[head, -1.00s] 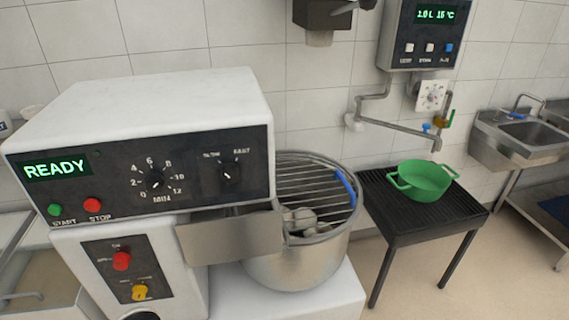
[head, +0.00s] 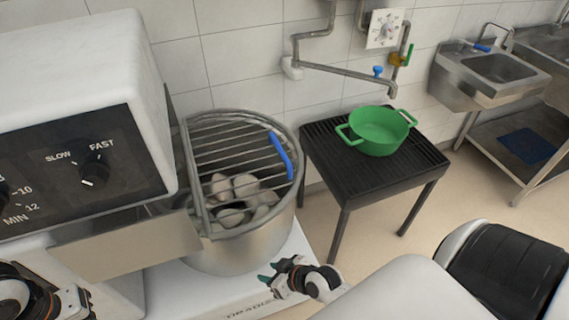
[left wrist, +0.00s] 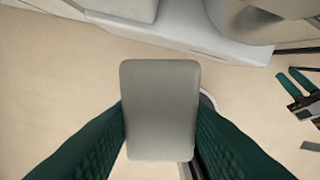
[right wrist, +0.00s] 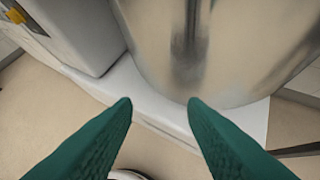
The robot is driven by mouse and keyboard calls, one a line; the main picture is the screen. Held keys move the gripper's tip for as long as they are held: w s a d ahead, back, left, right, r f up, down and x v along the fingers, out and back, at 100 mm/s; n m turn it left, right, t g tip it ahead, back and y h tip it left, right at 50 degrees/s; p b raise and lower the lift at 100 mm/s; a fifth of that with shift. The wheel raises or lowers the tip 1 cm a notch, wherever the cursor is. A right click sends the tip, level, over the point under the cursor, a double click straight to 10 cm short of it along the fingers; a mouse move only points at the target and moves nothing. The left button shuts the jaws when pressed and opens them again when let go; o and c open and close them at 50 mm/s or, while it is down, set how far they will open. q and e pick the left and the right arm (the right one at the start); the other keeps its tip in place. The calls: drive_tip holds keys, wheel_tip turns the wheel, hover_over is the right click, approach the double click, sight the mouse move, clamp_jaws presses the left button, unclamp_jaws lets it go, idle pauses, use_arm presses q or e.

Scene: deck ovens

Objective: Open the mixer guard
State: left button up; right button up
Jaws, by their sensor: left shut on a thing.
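The mixer guard (head: 228,142) is a grille of metal bars lying over the top of the steel mixer bowl (head: 250,245). Its blue handle (head: 281,155) is on the right side of the rim. My right gripper (head: 268,278) is low in front of the bowl, apart from the guard. In the right wrist view its green fingers (right wrist: 158,104) are apart and empty, with the bowl wall beyond. My left gripper (left wrist: 160,115) is shut on a grey rounded block (left wrist: 160,100). Its arm shows at the lower left of the head view, with the fingertips hidden.
The mixer head (head: 85,135) stands left of the bowl, with a metal plate (head: 125,245) beside the guard. Pale lumps lie in the bowl under the bars. A black stand (head: 330,165) holds a green pot (head: 379,131) to the right, under a tap pipe.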

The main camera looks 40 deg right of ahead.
use_arm(q)
drive_tip(key=shift+w+r+b, duration=0.15)
drive_tip(key=shift+r+b, duration=0.2)
drive_tip(key=shift+r, duration=0.75)
use_arm(e)
drive_tip(key=w+d+r+t+y, duration=0.1)
drive_tip(key=w+r+t, duration=0.2)
drive_tip(key=r, duration=0.4)
drive_tip(key=w+d+r+t, duration=0.1)
drive_tip(key=w+r+t, duration=0.2)
drive_tip(key=r, duration=0.4)
use_arm(q)
drive_tip(key=shift+r, duration=0.1)
use_arm(e)
drive_tip(key=m+t+h, duration=0.3)
drive_tip(key=m+h, duration=0.4)
drive_tip(key=h, duration=0.2)
approach(288, 165)
drive_tip(key=w, duration=0.1)
drive_tip(key=x, duration=1.2)
drive_tip(key=shift+s+d+f, duration=0.1)
drive_tip(key=shift+d+f, duration=0.15)
drive_tip(key=shift+f, duration=0.15)
clamp_jaws()
